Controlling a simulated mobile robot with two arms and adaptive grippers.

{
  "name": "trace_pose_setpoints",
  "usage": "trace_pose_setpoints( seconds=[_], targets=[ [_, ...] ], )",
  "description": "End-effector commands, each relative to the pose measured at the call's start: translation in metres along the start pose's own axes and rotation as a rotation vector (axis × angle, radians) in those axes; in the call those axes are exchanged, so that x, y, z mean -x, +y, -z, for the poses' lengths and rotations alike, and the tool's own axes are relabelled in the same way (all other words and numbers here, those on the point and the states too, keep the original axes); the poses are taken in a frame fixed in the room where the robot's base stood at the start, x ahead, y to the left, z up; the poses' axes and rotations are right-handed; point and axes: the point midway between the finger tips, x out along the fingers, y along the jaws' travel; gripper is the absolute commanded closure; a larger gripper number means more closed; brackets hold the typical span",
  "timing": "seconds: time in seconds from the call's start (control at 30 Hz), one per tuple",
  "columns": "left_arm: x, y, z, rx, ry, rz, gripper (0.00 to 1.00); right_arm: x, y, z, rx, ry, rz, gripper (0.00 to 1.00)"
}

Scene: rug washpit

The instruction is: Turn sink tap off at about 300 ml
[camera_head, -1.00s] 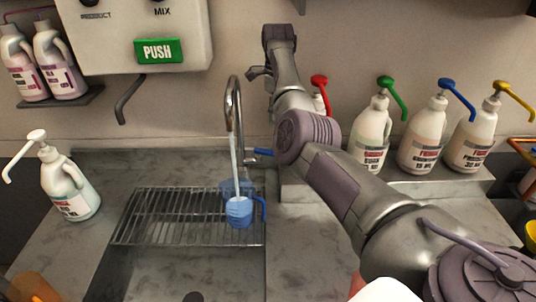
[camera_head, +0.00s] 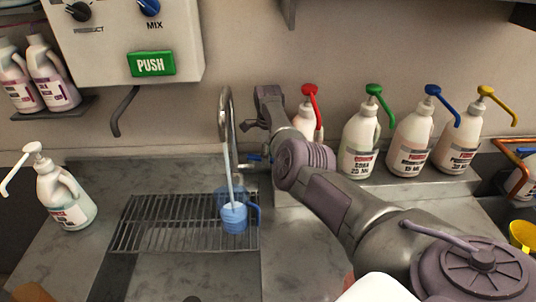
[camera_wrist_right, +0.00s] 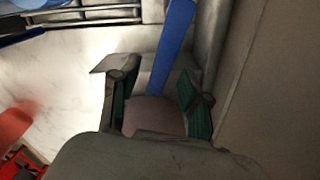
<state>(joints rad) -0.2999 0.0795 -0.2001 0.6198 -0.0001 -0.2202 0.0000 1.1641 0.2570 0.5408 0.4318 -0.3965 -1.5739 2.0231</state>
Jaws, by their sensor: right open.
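A steel tap (camera_head: 226,112) stands behind the sink, and a stream of water runs from its spout. A translucent blue measuring jug (camera_head: 234,219) stands upright on the wire rack under the spout and holds some water; its scale is too small to read. The tap's blue lever (camera_head: 254,158) sticks out at the tap's base. My right gripper (camera_head: 249,126) is open, just above the lever. In the right wrist view the blue lever (camera_wrist_right: 172,50) shows between the two green-padded fingers (camera_wrist_right: 158,95); I cannot tell whether they touch it. My left gripper is not in view.
Pump bottles with red (camera_head: 306,118), green (camera_head: 359,142), blue (camera_head: 411,142) and yellow (camera_head: 463,142) tops stand on the back ledge. A white pump bottle (camera_head: 65,197) stands left of the rack (camera_head: 160,215). A dispenser box (camera_head: 120,35) hangs on the wall.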

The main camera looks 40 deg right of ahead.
Motion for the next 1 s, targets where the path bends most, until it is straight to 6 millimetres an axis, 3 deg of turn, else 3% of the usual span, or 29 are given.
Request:
trace_pose_setpoints(
  seconds=[0.17, 0.43, 0.77, 1.0],
  targets=[
    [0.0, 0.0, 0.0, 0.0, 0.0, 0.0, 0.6, 0.0, 0.0, 0.0, 0.0, 0.0, 0.0, 0.57],
    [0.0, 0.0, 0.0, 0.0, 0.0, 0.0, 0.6, 0.0, 0.0, 0.0, 0.0, 0.0, 0.0, 1.0],
    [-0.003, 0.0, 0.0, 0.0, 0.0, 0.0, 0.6, -0.001, -0.001, 0.0, 0.007, 0.0, 0.0, 1.0],
    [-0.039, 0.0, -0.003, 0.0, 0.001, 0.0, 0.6, -0.006, -0.011, -0.001, 0.159, -0.001, 0.003, 1.0]
  ],
)
